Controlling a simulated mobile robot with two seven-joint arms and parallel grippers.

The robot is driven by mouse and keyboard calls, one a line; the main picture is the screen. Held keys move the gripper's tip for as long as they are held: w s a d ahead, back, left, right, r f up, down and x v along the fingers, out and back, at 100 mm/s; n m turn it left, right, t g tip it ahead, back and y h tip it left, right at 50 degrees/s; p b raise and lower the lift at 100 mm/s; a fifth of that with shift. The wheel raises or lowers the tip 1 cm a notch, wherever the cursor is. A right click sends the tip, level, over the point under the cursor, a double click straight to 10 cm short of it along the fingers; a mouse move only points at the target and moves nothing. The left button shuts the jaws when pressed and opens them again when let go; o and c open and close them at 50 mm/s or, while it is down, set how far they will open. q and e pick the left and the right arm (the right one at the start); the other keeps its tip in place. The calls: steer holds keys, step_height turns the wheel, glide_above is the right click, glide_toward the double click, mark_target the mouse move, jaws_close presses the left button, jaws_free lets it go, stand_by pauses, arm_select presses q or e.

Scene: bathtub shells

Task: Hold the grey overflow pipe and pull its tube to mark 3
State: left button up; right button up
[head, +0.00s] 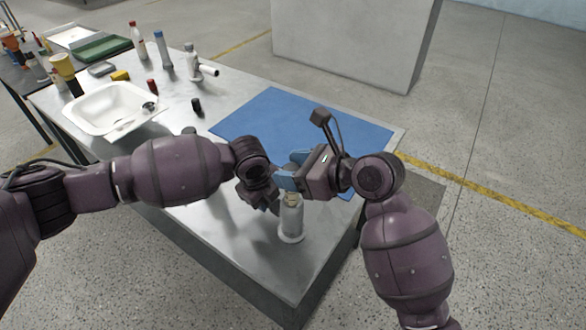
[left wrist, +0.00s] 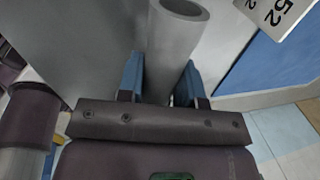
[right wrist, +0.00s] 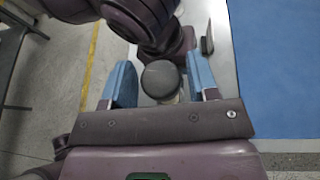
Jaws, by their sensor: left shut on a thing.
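The grey overflow pipe (head: 291,222) stands upright near the front corner of the metal table, with a wide foot and a narrower yellowish tube section (head: 292,197) at its top. My left gripper (left wrist: 162,75) is shut on the grey pipe (left wrist: 172,45), whose hollow round end shows in the left wrist view. In the head view its fingers are largely hidden beside the pipe. My right gripper (head: 287,170) is just above the pipe's top. In the right wrist view, its blue fingers stand apart on either side of a dark round cap (right wrist: 160,80), with visible gaps. No mark numbers are legible on the tube.
A blue mat (head: 300,118) covers the table's right part. A white basin (head: 98,108), bottles and small parts stand farther back on the left. A large grey block (head: 355,40) stands on the floor behind. A white numbered card (left wrist: 278,12) shows in the left wrist view.

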steer(key=shift+o, duration=0.7)
steer(key=v, duration=1.2)
arm_select(q)
steer(key=o, duration=1.1)
steer(key=shift+c, duration=0.2)
steer(key=shift+r, duration=0.1)
